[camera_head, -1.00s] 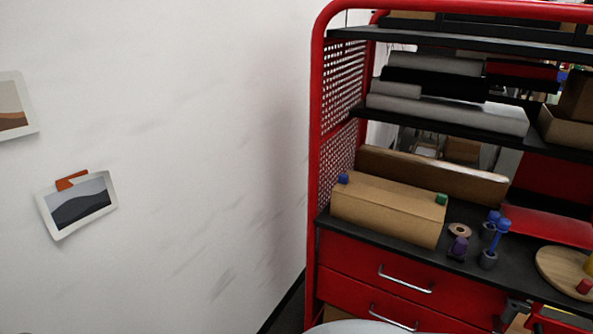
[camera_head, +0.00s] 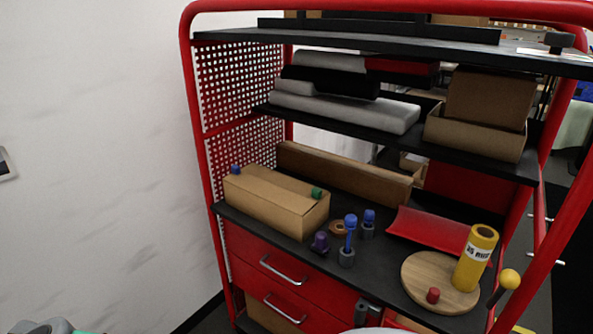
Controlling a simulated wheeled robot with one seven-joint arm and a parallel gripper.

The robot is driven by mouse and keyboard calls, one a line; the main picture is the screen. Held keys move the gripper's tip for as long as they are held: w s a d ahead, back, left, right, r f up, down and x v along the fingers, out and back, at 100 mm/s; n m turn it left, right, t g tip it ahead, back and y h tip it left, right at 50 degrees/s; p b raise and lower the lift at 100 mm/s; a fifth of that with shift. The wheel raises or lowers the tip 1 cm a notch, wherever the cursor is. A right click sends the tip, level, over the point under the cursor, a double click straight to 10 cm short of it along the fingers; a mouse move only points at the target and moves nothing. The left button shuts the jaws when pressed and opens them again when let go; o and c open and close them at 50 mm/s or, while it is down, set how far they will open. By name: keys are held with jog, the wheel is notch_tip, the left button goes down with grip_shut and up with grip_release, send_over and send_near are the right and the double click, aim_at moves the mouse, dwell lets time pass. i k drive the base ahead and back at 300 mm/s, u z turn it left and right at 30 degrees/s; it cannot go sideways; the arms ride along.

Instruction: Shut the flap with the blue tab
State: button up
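A long cardboard box (camera_head: 275,203) sits on the black worktop of the red rack, in the head view. A blue tab (camera_head: 235,169) is at its left end and a green tab (camera_head: 317,192) is at its right end, both along the top. The top looks covered, with a lighter brown strip between the tabs. I cannot make out the flap edges or how far each flap is folded. A long upright cardboard piece (camera_head: 345,173) stands behind the box. My gripper is not in view.
Right of the box are a tape roll (camera_head: 338,227), a purple knob (camera_head: 320,241) and blue-topped pieces (camera_head: 348,241). A round wooden board (camera_head: 412,272) holds a yellow cylinder (camera_head: 476,258) and a red piece (camera_head: 433,296). A black shelf (camera_head: 390,137) overhangs the worktop.

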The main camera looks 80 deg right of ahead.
aim_at(298, 204)
jog(key=k, duration=1.15)
jog(key=z, duration=0.65)
jog(key=i, duration=0.7)
